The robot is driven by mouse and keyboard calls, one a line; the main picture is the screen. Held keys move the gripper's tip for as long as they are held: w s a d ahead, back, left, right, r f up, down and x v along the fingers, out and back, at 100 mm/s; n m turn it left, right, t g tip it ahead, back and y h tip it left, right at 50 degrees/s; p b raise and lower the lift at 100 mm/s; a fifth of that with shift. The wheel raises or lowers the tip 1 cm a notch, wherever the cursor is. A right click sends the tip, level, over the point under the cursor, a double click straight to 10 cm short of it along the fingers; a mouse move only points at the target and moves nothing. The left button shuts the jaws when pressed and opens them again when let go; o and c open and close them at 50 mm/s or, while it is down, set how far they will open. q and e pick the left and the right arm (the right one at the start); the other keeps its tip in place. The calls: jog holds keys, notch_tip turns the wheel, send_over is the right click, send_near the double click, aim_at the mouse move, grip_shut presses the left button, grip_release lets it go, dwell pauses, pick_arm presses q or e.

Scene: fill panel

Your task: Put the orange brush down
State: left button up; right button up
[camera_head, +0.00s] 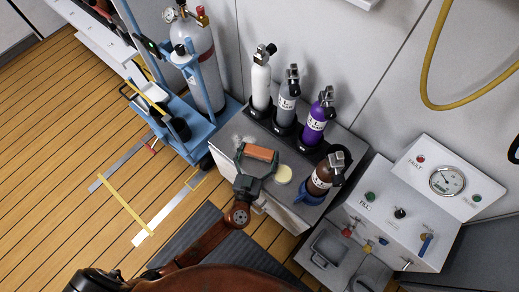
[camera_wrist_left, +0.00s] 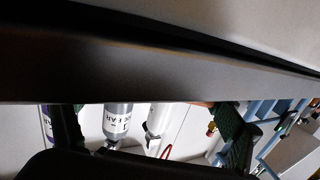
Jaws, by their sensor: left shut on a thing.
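The orange brush (camera_head: 260,152) is a small orange block near the left end of the grey bench top (camera_head: 290,190). My left gripper (camera_head: 256,160) is shut on it, with one dark green finger at each end of the block. I cannot tell whether the brush touches the bench top or hangs just above it. In the left wrist view, the two fingers of my left gripper (camera_wrist_left: 152,130) show at left and right, and a broad dark slab across the upper half hides most of the brush. My right gripper is not in view.
White, grey and purple cylinders (camera_head: 314,122) stand in holders along the bench's back. A brown cylinder (camera_head: 322,178) stands in a blue ring at right. A pale yellow disc (camera_head: 284,174) lies right of the brush. A gauge panel (camera_head: 400,210) is further right, a blue cart (camera_head: 185,120) left.

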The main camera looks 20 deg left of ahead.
pick_arm(q)
jog(key=shift+f, duration=0.15)
jog(key=o, duration=1.3)
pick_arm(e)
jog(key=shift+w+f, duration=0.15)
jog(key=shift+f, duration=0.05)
pick_arm(q)
jog(key=shift+r, duration=0.3)
jog(key=s, duration=0.4)
jog(key=s+p, duration=0.1)
jog(key=s, duration=0.7)
jog(key=shift+d+p, duration=0.3)
jog(key=shift+d, duration=0.1)
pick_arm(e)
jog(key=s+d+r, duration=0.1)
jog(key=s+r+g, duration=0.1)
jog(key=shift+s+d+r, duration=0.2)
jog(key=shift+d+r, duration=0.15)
